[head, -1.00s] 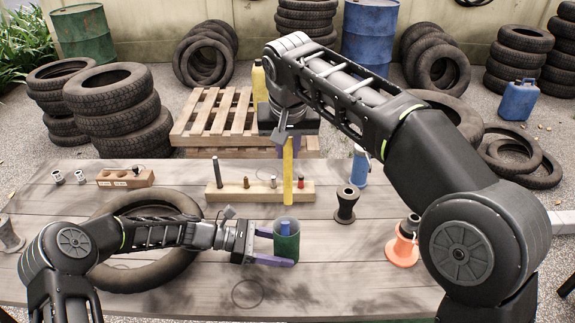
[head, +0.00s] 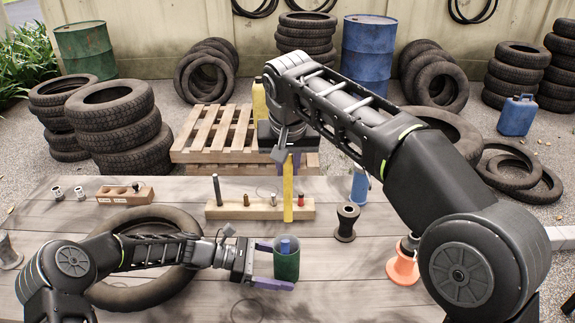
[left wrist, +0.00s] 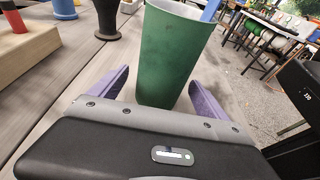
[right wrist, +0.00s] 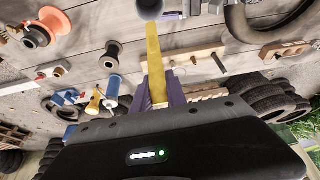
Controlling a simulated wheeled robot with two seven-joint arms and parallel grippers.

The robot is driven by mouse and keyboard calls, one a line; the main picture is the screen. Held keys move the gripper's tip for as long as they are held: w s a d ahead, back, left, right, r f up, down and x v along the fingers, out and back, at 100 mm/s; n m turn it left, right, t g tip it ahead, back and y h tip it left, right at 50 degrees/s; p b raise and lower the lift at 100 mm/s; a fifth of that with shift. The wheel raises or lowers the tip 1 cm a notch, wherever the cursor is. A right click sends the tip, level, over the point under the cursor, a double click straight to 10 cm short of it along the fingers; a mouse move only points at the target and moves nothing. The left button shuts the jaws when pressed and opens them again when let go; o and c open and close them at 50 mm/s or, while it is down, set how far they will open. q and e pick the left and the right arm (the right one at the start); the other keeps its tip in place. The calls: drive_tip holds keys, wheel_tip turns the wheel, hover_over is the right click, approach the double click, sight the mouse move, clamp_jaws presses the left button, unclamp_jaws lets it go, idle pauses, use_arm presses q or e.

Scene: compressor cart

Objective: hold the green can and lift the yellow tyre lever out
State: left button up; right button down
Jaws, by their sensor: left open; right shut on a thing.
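The green can (head: 286,266) stands upright on the table with a blue item (head: 285,246) sticking up inside it. My left gripper (head: 268,265) is open, its purple fingers on either side of the can. In the left wrist view, gaps show between the can (left wrist: 172,55) and both fingers (left wrist: 160,92). My right gripper (head: 285,165) is shut on the yellow tyre lever (head: 288,195), which hangs upright. The lever's lower end appears above the can's rim, out of it. The lever also shows in the right wrist view (right wrist: 154,62).
A wooden block with pegs (head: 238,210) stands behind the can. A black spool (head: 346,222) and an orange spool (head: 403,266) are to the right. A tyre (head: 135,291) lies under my left arm. Bare table lies right of the can.

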use_arm(q)
drive_tip(key=v, duration=1.2)
idle(0.4)
